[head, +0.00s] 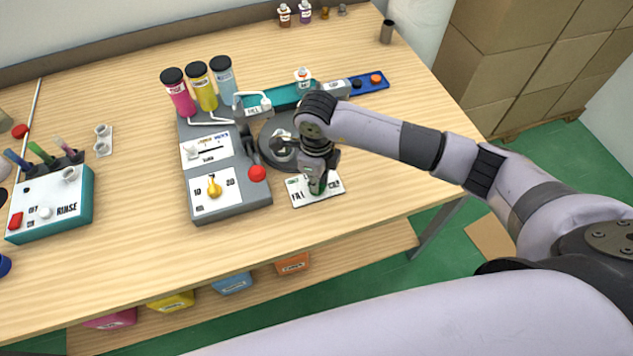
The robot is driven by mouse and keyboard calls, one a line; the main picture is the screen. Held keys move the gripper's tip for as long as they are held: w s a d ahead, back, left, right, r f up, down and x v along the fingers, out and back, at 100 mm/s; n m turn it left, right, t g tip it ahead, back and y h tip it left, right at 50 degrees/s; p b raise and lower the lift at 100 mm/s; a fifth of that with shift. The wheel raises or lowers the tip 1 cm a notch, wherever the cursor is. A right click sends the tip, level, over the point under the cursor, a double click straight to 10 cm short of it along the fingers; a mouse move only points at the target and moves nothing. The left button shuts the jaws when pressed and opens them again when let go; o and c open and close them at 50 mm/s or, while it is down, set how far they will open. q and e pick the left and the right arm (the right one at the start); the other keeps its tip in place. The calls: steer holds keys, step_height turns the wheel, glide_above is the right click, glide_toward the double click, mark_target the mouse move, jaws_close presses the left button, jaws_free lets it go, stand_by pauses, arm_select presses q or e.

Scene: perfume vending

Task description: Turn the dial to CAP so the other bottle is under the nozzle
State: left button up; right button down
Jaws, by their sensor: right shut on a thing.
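The green dial (317,190) sits on a white plate (334,187) with partly covered lettering at the table's front. My right gripper (318,183) reaches down from above and is shut on the dial, hiding most of it. Behind it, the dark round turntable (266,152) is partly covered by my right arm. A small clear bottle (280,152) seems to stand on it, left of my wrist. A white nozzle (266,103) is on the FILL block behind. The dial's pointer cannot be made out. My left gripper is out of frame.
The grey dispenser (230,195) with a yellow knob, a red-ended lever (257,173) and three coloured tubes stands left of the dial. A teal and blue rail (370,82) lies behind. A RINSE box (52,203) is far left.

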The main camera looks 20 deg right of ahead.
steer(key=m+b, duration=0.1)
steer(key=m, duration=0.3)
steer(key=shift+f+m+b, duration=0.1)
steer(key=shift+m+b, duration=0.2)
steer(key=shift+b, duration=0.05)
steer(key=m+b, duration=0.1)
steer(key=m, duration=0.3)
steer(key=shift+m, duration=0.3)
steer(key=c, duration=1.7)
jaws_free()
steer(key=shift+o, duration=0.2)
